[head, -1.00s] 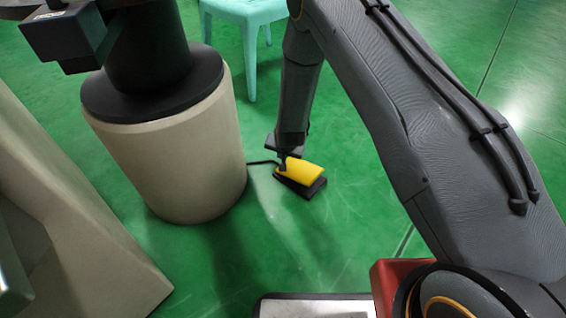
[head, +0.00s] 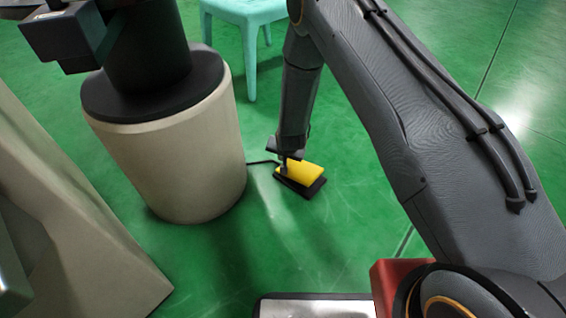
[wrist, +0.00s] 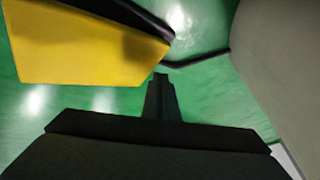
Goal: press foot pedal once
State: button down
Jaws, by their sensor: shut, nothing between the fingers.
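The foot pedal has a yellow plate (head: 303,173) on a black base (head: 314,190) and lies on the green floor in the middle of the head view. Its plate looks nearly flat on the base. In the wrist view the plate (wrist: 75,45) fills the upper left. My gripper (head: 284,170) is shut and empty, pointing down at the left end of the pedal. In the wrist view its tips (wrist: 160,82) show close to the plate's lower right corner. I cannot tell for sure whether they touch the plate.
A round beige pedestal (head: 180,160) with a dark top stands just left of the pedal. A black cable (head: 260,163) runs from the pedal towards it. A turquoise stool (head: 247,12) stands behind. The floor right of the pedal is clear.

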jog(key=shift+s+d+f, duration=0.2)
jog(key=shift+s+f, duration=0.05)
jog(key=shift+f, duration=0.2)
jog(key=shift+s+d+f, duration=0.2)
jog(key=shift+s+f, duration=0.05)
jog(key=shift+f, duration=0.2)
dwell(0.4)
jog(key=shift+d+f+b, duration=0.2)
jog(key=shift+f+b, duration=0.15)
dwell(0.8)
jog(key=shift+r, duration=0.15)
jog(key=shift+s+a+r+p, duration=0.1)
jog(key=shift+r+p, duration=0.85)
jog(key=shift+a+r, duration=0.1)
jog(key=shift+a, duration=0.1)
jog(key=shift+a+r+p, duration=0.3)
jog(key=shift+r, duration=0.15)
jog(key=shift+w+a+r+p, duration=0.15)
jog(key=shift+w+r+p, duration=0.15)
jog(key=shift+r, duration=0.35)
jog(key=shift+w+a+r+p, duration=0.25)
jog(key=shift+r+p, duration=0.2)
jog(key=shift+r, duration=0.25)
jog(key=shift+w+a+r+p, duration=0.1)
jog(key=shift+w+r+p, duration=0.2)
jog(key=shift+r, duration=0.35)
